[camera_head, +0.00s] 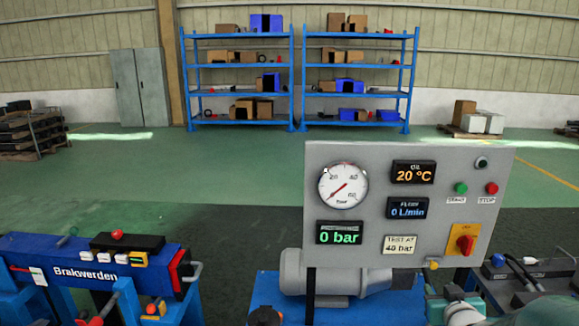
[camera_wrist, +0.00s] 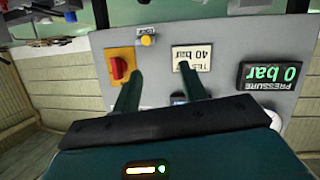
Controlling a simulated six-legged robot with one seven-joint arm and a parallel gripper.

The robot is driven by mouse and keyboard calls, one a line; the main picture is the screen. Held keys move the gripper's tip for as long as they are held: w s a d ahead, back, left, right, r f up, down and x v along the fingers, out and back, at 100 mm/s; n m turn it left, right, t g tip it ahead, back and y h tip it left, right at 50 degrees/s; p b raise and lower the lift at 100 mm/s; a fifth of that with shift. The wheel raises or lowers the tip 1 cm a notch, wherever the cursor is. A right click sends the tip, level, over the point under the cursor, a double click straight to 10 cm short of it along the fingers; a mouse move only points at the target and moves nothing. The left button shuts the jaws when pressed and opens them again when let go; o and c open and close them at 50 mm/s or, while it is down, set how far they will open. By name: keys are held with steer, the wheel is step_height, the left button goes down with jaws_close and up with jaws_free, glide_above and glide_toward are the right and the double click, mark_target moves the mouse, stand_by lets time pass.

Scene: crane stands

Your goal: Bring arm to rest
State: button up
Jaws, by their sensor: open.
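My gripper (camera_wrist: 160,68) shows in the wrist view as two dark green fingers, spread apart with nothing between them. The fingers point toward a grey control panel (camera_wrist: 218,72), which appears upside down there. I cannot tell how far the fingertips are from the panel.
The panel carries a red rotary switch (camera_head: 465,244) on yellow, a gauge (camera_head: 343,186) and displays reading 0 bar, 0 L/min and 20 °C. A grey motor (camera_head: 375,279) sits below. A blue Brakwerden stand (camera_head: 88,262) is at left. Green floor (camera_head: 230,165) behind is clear.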

steer(key=s+a+r+g+y, duration=0.1)
steer(key=s+a+r+g, duration=0.2)
steer(key=s+a, duration=0.7)
steer(key=s+a+r+g+y, duration=0.2)
steer(key=s+a+g, duration=0.3)
steer(key=s+a, duration=0.5)
steer(key=shift+s+a+r+n, duration=0.3)
steer(key=shift+s+r, duration=0.45)
steer(key=shift+s, duration=0.45)
stand_by(0.5)
